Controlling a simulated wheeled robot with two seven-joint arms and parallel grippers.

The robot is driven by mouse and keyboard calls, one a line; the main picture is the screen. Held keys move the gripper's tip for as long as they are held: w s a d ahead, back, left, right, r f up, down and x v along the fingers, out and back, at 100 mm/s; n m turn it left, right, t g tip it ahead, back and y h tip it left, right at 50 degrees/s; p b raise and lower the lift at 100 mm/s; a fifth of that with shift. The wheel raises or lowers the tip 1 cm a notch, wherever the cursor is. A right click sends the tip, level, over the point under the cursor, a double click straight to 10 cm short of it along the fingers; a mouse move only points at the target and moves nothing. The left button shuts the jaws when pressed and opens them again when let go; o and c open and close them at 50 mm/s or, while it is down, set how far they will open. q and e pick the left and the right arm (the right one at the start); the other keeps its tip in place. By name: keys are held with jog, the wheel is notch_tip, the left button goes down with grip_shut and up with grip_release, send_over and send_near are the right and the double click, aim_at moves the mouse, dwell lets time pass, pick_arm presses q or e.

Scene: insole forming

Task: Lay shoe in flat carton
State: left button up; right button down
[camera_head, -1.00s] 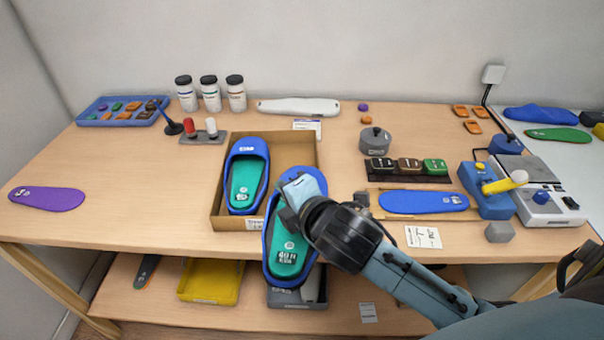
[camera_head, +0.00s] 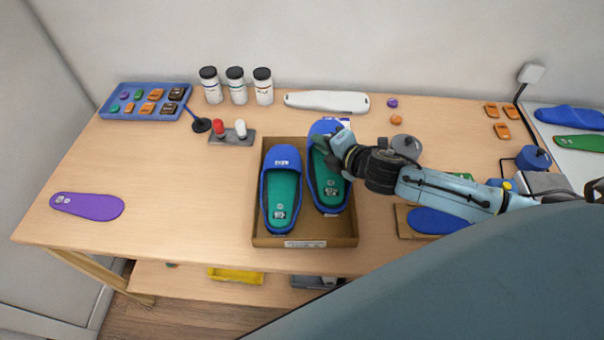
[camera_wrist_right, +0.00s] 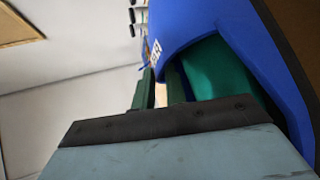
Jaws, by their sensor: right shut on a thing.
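The flat brown carton (camera_head: 318,242) lies open on the table. One blue shoe with a teal insole (camera_head: 281,196) lies in its left half. A second blue shoe (camera_head: 329,190) is over the right half, beside the first. My right gripper (camera_head: 329,146) is shut on the side of this second shoe, near its blue upper. In the right wrist view the same shoe (camera_wrist_right: 235,50) fills the upper right, close to the fingers. I cannot tell whether its sole touches the carton floor. My left gripper is not in view.
A grey round weight (camera_head: 406,146) is behind my right arm. A purple insole (camera_head: 87,206) lies far left, with free table between.

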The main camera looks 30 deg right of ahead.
aim_at(322, 161)
notch_tip(322, 161, down, 6)
jog(key=shift+s+f+b, duration=0.1)
jog(key=shift+b, duration=0.5)
notch_tip(322, 161, down, 4)
jog(key=shift+r+b, duration=0.2)
jog(key=shift+b, duration=0.25)
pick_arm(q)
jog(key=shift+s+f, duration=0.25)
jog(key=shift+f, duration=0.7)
pick_arm(e)
jog(key=c, duration=1.4)
grip_release()
jog(key=shift+c, duration=0.2)
jog(key=shift+s, duration=0.1)
jog(key=v, duration=1.2)
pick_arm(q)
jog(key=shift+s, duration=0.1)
